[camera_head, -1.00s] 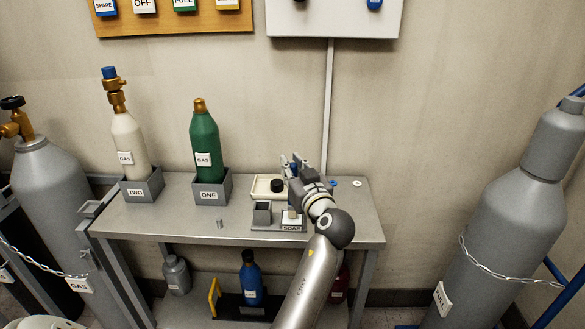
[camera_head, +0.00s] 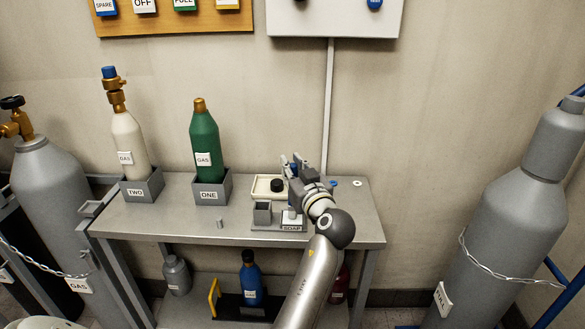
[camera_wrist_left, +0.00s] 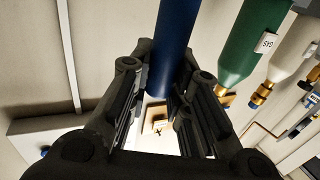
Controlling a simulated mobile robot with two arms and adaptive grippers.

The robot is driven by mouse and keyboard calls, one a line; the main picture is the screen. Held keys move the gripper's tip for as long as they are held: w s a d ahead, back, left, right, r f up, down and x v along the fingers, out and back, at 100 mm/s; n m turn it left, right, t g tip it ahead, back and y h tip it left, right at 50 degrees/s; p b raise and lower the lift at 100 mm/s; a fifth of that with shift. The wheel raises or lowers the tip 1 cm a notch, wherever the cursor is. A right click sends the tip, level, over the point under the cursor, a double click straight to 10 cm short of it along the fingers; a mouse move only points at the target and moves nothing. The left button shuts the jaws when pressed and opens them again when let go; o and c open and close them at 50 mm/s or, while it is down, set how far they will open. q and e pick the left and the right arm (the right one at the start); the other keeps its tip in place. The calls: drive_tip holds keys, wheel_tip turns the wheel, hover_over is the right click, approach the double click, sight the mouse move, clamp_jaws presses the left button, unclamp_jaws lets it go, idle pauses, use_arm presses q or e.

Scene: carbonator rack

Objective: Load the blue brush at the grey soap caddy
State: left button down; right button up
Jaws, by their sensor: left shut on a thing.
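My left gripper (camera_head: 293,168) is above the right part of the table and shut on the blue brush. In the left wrist view the brush shows as a dark blue cylinder (camera_wrist_left: 173,48) between the fingers (camera_wrist_left: 160,100). In the head view the gripper hides most of it. The grey soap caddy (camera_head: 262,213) stands on the table just below and left of the gripper. It has a square grey holder and a SOAP label (camera_head: 291,228). A small pale piece shows under the gripper, above the label; I cannot tell if it touches the caddy. My right gripper is not in view.
A cream tray (camera_head: 257,187) with a black round item (camera_head: 277,185) lies behind the caddy. A green bottle (camera_head: 204,145) and a cream bottle (camera_head: 129,140) stand in grey holders to the left. The table front (camera_head: 180,225) is mostly clear.

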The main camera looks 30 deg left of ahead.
use_arm(q)
drive_tip(key=shift+r+p, duration=0.95)
drive_tip(key=shift+r, duration=1.05)
drive_tip(key=shift+r+p, duration=0.75)
drive_tip(key=shift+r, duration=0.65)
